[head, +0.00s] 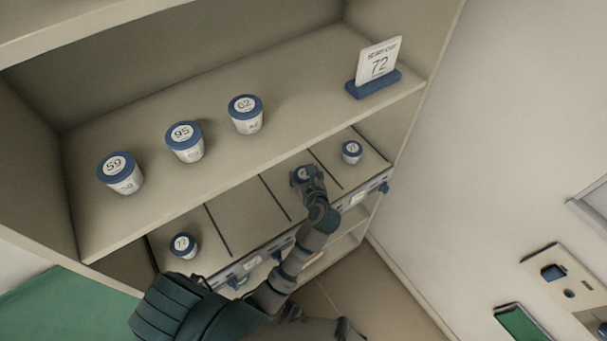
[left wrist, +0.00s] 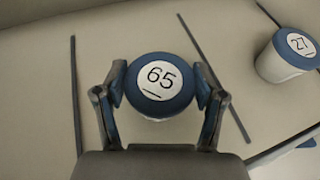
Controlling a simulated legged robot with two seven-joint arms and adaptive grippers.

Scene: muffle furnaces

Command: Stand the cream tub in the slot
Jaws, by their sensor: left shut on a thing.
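My left gripper (head: 306,180) is shut on a tub with a blue lid numbered 65 (left wrist: 160,84). One finger is on each side of the tub in the left wrist view. The tub is over or on the lower shelf (head: 245,208), in the slot between two dark divider strips (left wrist: 76,95) (left wrist: 215,75). It looks upright; I cannot tell whether its base touches the shelf.
A tub numbered 27 (left wrist: 291,52) stands in the slot to the right. Another tub (head: 184,246) stands at the lower shelf's left end. The upper shelf (head: 300,75) overhangs behind, holding tubs 59 (head: 121,173), 95 (head: 185,142), 62 (head: 246,114) and a 72 card (head: 378,62).

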